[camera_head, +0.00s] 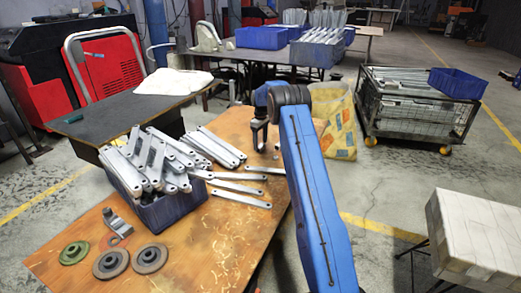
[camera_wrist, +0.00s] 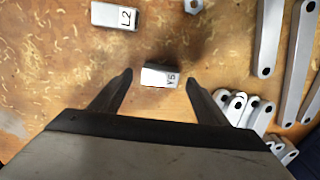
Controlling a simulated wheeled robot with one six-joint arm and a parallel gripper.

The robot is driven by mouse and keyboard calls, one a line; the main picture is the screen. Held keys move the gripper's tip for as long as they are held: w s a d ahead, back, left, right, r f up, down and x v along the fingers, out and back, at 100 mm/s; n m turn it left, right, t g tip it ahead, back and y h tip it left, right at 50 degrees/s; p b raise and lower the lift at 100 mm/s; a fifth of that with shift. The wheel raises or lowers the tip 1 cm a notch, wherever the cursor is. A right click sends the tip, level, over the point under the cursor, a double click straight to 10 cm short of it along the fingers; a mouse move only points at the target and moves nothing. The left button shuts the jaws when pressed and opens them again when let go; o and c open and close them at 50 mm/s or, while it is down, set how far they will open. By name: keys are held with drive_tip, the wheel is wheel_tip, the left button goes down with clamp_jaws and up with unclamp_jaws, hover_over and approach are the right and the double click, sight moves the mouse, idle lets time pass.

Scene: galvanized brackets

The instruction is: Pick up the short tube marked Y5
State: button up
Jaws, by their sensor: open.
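The short tube marked Y5 (camera_wrist: 155,77) lies on the wooden tabletop in the wrist view, a small grey-white block with its label towards the right end. My gripper (camera_wrist: 160,76) is open, with one dark finger to the left of the tube and the other to the right; clear gaps show on both sides. I cannot tell the height of the fingertips above the table. In the head view my gripper (camera_head: 259,136) points down over the far part of the table, and I cannot make out the Y5 tube there.
Another short tube, marked L2 (camera_wrist: 115,16), lies up and left of Y5. A small hexagonal piece (camera_wrist: 193,6) is at the top edge. Long galvanized brackets (camera_wrist: 268,38) lie to the right. A blue bin (camera_head: 175,211) heaped with brackets stands on the wooden table (camera_head: 215,250).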

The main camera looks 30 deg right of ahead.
drive_tip(key=shift+f, duration=0.95)
drive_tip(key=c, duration=1.2)
